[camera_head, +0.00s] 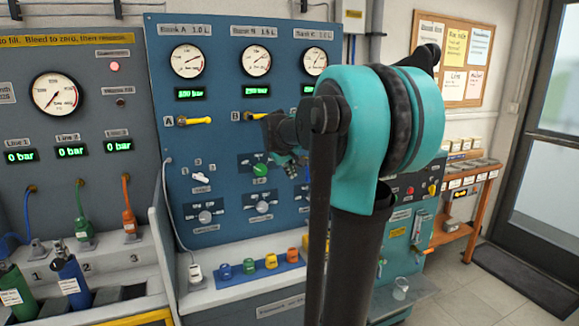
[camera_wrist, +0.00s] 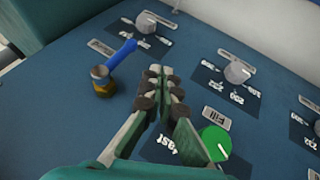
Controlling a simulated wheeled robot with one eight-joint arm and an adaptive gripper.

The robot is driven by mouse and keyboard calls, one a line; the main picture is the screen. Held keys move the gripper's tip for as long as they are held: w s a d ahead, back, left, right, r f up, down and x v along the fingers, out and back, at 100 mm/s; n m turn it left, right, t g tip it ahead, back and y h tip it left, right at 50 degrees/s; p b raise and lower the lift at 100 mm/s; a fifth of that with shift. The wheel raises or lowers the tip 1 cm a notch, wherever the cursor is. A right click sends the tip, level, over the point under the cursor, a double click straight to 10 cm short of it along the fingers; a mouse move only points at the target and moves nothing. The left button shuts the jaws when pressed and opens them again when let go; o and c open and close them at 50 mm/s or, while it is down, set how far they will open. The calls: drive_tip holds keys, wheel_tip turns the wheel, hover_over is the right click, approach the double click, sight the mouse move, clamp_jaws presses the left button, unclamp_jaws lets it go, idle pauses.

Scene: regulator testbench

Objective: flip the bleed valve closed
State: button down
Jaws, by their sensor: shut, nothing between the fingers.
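A valve with a blue lever and a brass body (camera_wrist: 103,80) stands on the blue panel in the wrist view, left of my fingertips. Its blue lever (camera_wrist: 123,53) slants up and to the right. A gap shows between the fingers and the lever. In the head view my arm hides the blue-lever valve and most of my gripper.
The green knob also shows in the head view (camera_head: 260,170). Grey knobs (camera_wrist: 237,72) sit nearby. Yellow-handled valves A (camera_head: 198,121) and B (camera_head: 252,117) are higher on the panel. Coloured fittings (camera_head: 271,262) stand on the ledge below.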

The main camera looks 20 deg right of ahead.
sight(308, 172)
drive_tip(key=d, duration=0.1)
drive_tip(key=w+d+f, duration=0.1)
drive_tip(key=d, duration=0.1)
drive_tip(key=w+d+f, duration=0.1)
drive_tip(key=d, duration=0.1)
drive_tip(key=shift+w, duration=0.15)
